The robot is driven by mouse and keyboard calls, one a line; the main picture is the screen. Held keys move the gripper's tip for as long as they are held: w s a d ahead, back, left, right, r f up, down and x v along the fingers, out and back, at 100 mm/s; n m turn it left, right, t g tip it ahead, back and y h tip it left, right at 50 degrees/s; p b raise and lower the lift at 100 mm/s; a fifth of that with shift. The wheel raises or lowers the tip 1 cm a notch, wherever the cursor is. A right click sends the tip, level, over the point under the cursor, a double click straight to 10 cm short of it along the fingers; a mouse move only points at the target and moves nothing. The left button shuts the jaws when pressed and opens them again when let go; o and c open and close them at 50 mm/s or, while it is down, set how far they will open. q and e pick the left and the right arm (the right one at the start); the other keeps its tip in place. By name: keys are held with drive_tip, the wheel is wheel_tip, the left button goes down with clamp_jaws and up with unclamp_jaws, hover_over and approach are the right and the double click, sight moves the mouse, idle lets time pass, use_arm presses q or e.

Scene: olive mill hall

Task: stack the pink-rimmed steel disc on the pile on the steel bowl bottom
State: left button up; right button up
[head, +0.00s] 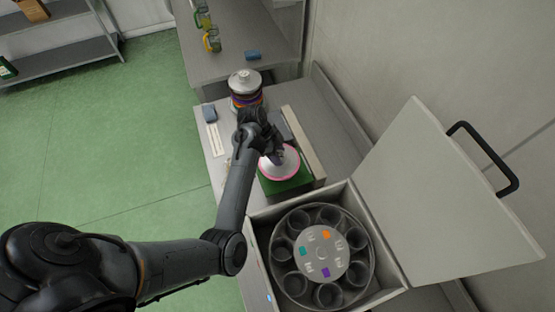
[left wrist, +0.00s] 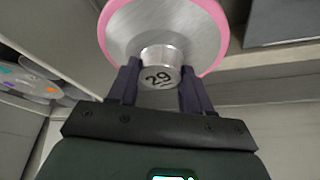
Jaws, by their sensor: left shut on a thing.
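The pink-rimmed steel disc (head: 283,168) is over a green block on the bench in the head view. In the left wrist view the disc (left wrist: 205,35) has a steel knob marked 29. My left gripper (left wrist: 158,82) is shut on that knob, one finger on each side. In the head view the left gripper (head: 276,154) partly covers the disc. The pile (head: 246,92) stands farther back, with purple, orange and red rims and a knobbed steel top. The steel bowl bottom under it is not clearly visible. My right gripper is out of view.
A green block (head: 287,186) lies under the disc; I cannot tell whether they touch. An open centrifuge-like box (head: 262,226) with a round rotor (head: 322,254) and raised lid (head: 440,195) is at front right.

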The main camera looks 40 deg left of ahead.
sight(284, 155)
use_arm(q)
wheel_tip(284, 155, up, 4)
drive_tip(key=shift+r+p, duration=0.15)
drive_tip(key=shift+p, duration=1)
drive_tip(key=shift+r+p, duration=0.5)
drive_tip(key=shift+p, duration=0.2)
